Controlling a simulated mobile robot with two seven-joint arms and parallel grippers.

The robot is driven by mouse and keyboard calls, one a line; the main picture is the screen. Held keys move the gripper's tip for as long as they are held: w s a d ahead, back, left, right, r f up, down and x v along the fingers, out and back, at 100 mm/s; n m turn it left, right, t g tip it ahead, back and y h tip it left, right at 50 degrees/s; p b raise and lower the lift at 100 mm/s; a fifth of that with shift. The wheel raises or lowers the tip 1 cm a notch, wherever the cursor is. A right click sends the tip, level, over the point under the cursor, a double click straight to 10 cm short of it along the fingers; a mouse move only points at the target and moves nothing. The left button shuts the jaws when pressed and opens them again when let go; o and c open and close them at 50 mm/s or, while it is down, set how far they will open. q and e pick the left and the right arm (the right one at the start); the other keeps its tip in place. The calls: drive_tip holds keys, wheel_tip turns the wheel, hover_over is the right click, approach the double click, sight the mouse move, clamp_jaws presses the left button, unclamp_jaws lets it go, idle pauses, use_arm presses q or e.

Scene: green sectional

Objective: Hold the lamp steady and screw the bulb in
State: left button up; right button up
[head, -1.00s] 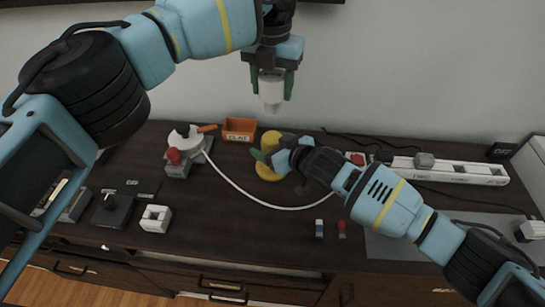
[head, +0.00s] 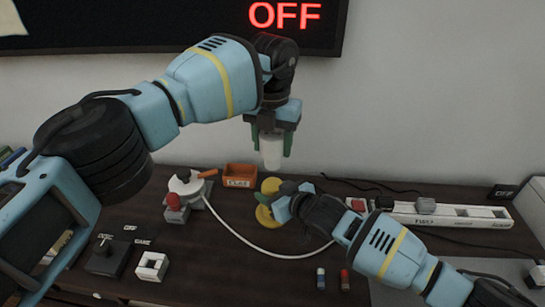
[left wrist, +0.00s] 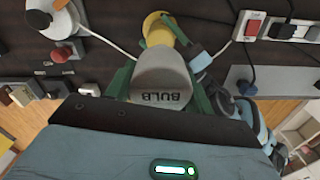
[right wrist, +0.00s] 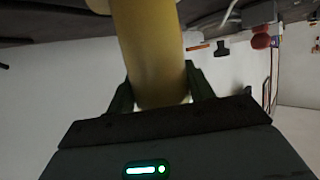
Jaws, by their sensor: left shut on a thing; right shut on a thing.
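The white bulb (head: 271,153), marked BULB in the left wrist view (left wrist: 160,78), hangs upright in my left gripper (head: 272,143), which is shut on it. The yellow lamp (head: 270,186) stands on the dark cabinet top just below the bulb, with a small gap between them in the head view. My right gripper (head: 268,205) is shut on the lamp's stem, seen close up in the right wrist view (right wrist: 150,55). The right gripper partly covers the lamp. The bulb's lower end and the lamp's socket opening are not clearly visible.
A white cable curves across the cabinet top. An orange bin (head: 239,175) and a grey-white device with a red knob (head: 173,201) stand left of the lamp. A white power strip (head: 450,213) lies right. A wall screen (head: 285,15) reads OFF.

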sight(272, 161)
use_arm(q)
drive_tip(key=shift+f, duration=1.3)
drive_tip(key=shift+f, duration=0.9)
drive_tip(key=shift+f, duration=0.55)
